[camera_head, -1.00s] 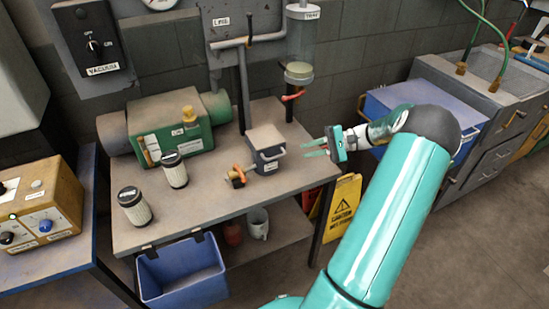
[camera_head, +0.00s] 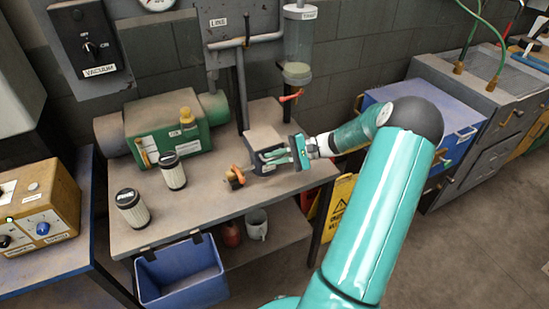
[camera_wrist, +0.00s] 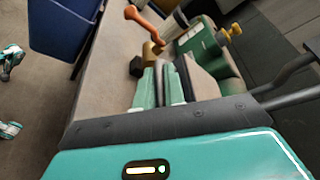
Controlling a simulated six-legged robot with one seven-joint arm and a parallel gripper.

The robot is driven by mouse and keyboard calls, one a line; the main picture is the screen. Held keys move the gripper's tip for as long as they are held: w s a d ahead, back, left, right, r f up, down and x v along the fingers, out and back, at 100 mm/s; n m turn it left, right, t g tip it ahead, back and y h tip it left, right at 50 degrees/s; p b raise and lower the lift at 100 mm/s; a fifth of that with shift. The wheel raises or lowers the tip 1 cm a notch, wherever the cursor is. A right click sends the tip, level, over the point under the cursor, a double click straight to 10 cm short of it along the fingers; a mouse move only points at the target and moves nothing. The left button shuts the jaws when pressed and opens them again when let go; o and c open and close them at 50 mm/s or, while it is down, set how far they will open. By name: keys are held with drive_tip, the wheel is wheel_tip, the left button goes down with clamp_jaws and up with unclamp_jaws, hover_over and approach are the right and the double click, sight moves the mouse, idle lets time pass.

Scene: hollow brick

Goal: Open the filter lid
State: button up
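The filter is a small grey box (camera_head: 262,138) with a flat lid on top and a light bar handle on its right side. It sits near the right part of the bench, and its lid looks shut. My gripper (camera_head: 270,155) is at the handle side of the box, with its fingers pointing left. In the wrist view the two teal fingers (camera_wrist: 160,72) stand a narrow gap apart, beside the grey box (camera_wrist: 202,82). The fingers partly cover the handle, and I cannot tell whether they touch it. Nothing is clearly held.
An orange-handled valve (camera_head: 235,177) is just left of the box. Two filter cartridges (camera_head: 172,171) and a green pump (camera_head: 165,130) stand further left. A clear trap cylinder (camera_head: 298,45) hangs behind. A blue bin (camera_head: 180,272) hangs at the bench front.

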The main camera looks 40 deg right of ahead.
clamp_jaws()
drive_tip(key=shift+r, duration=0.15)
drive_tip(key=shift+w+d+r+m+g, duration=0.2)
drive_tip(key=shift+w+r+m, duration=0.3)
drive_tip(key=shift+r, duration=0.65)
drive_tip(key=shift+w+d+r+m+g, duration=0.25)
drive_tip(key=shift+w+r, duration=0.35)
drive_tip(key=shift+r, duration=0.6)
drive_tip(key=shift+w+d+r+m+g, duration=0.15)
drive_tip(key=shift+w+r+m, duration=0.35)
drive_tip(key=shift+r, duration=0.65)
